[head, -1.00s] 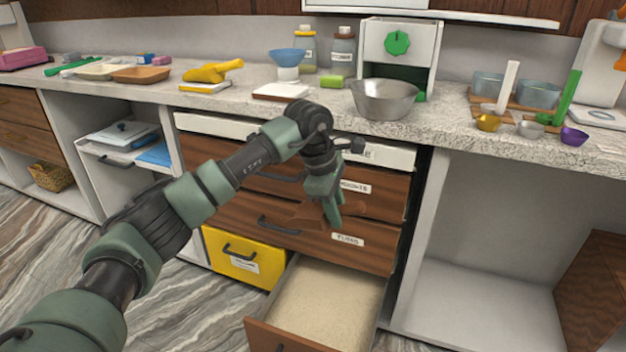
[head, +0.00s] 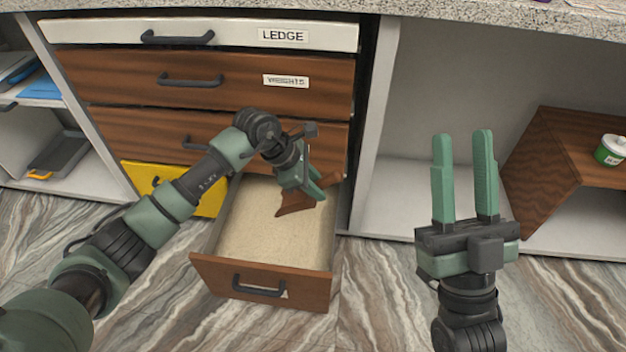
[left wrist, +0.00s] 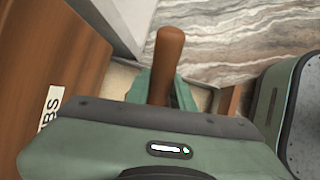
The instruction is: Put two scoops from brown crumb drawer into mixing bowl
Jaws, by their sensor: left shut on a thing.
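A brown-fronted drawer (head: 215,268) stands pulled out at the bottom of the cabinet, holding pale beige, fine-grained material (head: 262,235). My left gripper (head: 316,187) is shut on a brown scoop (head: 294,203) and holds it over the far right part of this drawer. In the left wrist view the scoop's rounded brown handle (left wrist: 167,60) stands up between the green fingers; the scoop's bowl is hidden there. I cannot tell whether the scoop holds anything. My right gripper (head: 464,135) is open and empty, right of the drawer. The mixing bowl is out of view now.
Closed drawers, including a white one marked LEDGE (head: 235,35), rise behind the open drawer. A yellow drawer front (head: 150,178) is at left. An open bay (head: 405,190) and a brown wooden box (head: 545,170) are at right. The counter edge (head: 480,18) runs above.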

